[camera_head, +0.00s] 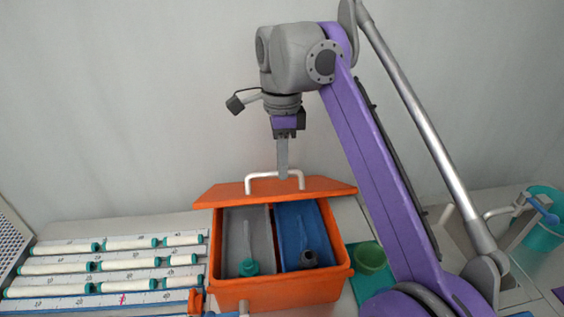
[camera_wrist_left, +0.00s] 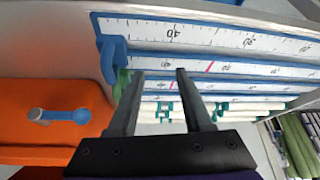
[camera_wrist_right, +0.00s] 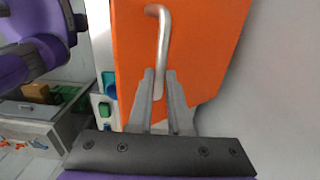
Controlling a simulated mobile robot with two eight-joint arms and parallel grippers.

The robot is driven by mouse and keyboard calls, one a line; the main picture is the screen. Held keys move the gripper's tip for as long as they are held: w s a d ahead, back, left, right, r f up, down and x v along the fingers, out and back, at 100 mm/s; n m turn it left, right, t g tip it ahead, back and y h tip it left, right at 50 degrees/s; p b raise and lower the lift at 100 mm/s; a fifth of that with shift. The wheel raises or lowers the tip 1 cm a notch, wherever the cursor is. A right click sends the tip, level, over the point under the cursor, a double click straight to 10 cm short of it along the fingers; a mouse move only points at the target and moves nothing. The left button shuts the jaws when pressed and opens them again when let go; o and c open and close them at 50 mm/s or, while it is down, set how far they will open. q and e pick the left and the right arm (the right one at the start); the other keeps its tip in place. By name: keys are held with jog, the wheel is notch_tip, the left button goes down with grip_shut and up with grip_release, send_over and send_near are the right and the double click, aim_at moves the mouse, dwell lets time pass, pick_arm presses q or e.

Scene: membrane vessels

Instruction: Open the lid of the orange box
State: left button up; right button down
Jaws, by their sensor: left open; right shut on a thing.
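The orange box (camera_head: 280,294) stands on the bench in the head view. Its orange lid (camera_head: 222,194) is raised and tilted at the back, so the inside shows. My right gripper (camera_head: 283,176) is above the lid, shut on the lid's silver handle (camera_head: 262,177). In the right wrist view the fingers pinch the lower end of the handle (camera_wrist_right: 163,40) against the orange lid (camera_wrist_right: 200,55). My left gripper (camera_wrist_left: 158,75) is open and empty in the left wrist view, in front of the ruled racks.
Inside the box are a grey compartment (camera_head: 236,230) and a blue one (camera_head: 290,222), each with a tool. Ruled racks with white tubes (camera_head: 120,264) lie left of the box. A green cup (camera_head: 370,257) stands to the right, and a teal bucket (camera_head: 541,228) farther right.

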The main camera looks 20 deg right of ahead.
dwell(0.9)
pick_arm(q)
jog(key=w+r+p, duration=0.3)
jog(key=r+p, duration=0.1)
jog(key=r, duration=0.2)
jog(key=shift+r+t, duration=0.35)
jog(key=shift+t, duration=0.05)
pick_arm(e)
jog(key=w+d+r, duration=0.1)
jog(key=w+r, duration=0.4)
jog(key=w, duration=0.3)
jog(key=shift+w+d, duration=0.25)
jog(key=shift+d, duration=0.1)
pick_arm(q)
jog(key=shift+w, duration=0.1)
pick_arm(e)
jog(key=shift+w, duration=0.1)
